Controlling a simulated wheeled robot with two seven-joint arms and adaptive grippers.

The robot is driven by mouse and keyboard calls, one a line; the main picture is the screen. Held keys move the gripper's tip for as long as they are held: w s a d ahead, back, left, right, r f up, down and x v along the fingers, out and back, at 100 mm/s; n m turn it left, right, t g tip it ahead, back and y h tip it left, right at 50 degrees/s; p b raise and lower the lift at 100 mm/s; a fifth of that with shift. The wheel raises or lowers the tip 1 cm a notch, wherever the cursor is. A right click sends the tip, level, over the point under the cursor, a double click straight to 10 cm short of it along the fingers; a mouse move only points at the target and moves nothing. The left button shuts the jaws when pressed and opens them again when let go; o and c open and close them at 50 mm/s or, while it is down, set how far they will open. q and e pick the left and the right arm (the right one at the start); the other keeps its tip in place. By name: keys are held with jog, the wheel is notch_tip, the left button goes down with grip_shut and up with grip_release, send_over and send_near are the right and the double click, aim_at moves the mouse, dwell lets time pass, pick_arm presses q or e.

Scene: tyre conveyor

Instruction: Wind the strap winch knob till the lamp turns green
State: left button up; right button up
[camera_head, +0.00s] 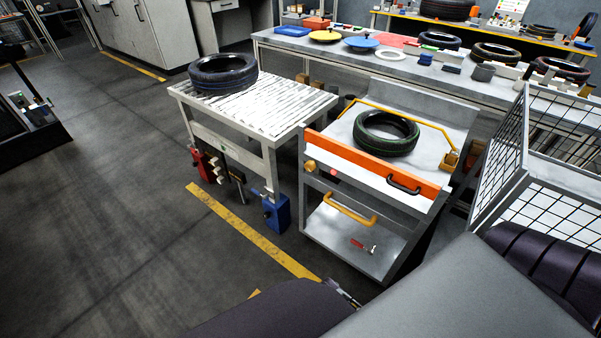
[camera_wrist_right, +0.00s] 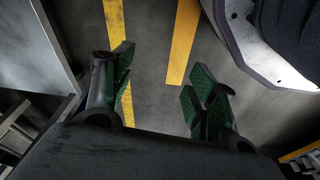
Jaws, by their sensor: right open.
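A tan-orange knob (camera_head: 309,166) sticks out at the left front of a grey cart. A small red lamp (camera_head: 334,172) shows beside it, under the orange front board (camera_head: 370,162). A yellow strap or rail (camera_head: 405,112) runs along the back of the cart top, behind a tyre (camera_head: 386,133), to a tan fitting (camera_head: 451,159) at the right. My right gripper (camera_wrist_right: 160,85) is open and empty above the floor in the right wrist view, away from the cart. Part of what looks like my left gripper (camera_head: 344,292) shows at the bottom of the head view; its fingers are unclear.
A roller table (camera_head: 255,110) with another tyre (camera_head: 223,73) stands left of the cart. A wire cage (camera_head: 530,150) is close on the right. A red-handled tool (camera_head: 362,246) lies on the cart's lower shelf. Open floor with yellow lines (camera_head: 250,235) is at the left.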

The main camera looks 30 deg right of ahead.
pick_arm(q)
jog(key=w+d+r+t+b, duration=0.15)
jog(key=w+r+b, duration=0.35)
jog(key=b, duration=0.9)
pick_arm(e)
jog(key=w+d+r+n+t+h+b, duration=0.2)
jog(key=w+d+r+n+h, duration=0.15)
jog(key=w+r+n, duration=0.55)
jog(key=w+d+r+n+t+h+b, duration=0.1)
jog(key=w+d+r+n+h+b, duration=0.3)
jog(key=w+r, duration=0.6)
pick_arm(q)
jog(key=s+d+f+t+h, duration=0.2)
jog(key=d+f+h, duration=0.1)
jog(key=d, duration=0.5)
jog(key=shift+s+f+n+h+p, duration=0.3)
jog(key=shift+f+h+p, duration=0.1)
jog(key=shift+h+p, duration=0.1)
pick_arm(e)
jog(key=w+a+r+n+t+h, duration=0.1)
jog(key=w+a+r+n+h, duration=0.1)
jog(key=w+r+n+h, duration=0.7)
notch_tip(320, 180, up, 5)
jog(key=shift+w+r, duration=0.15)
jog(key=shift+w, duration=0.8)
pick_arm(q)
jog(key=shift+t, duration=0.25)
pick_arm(e)
jog(key=shift+d+t, duration=0.1)
jog(key=shift+t, duration=0.2)
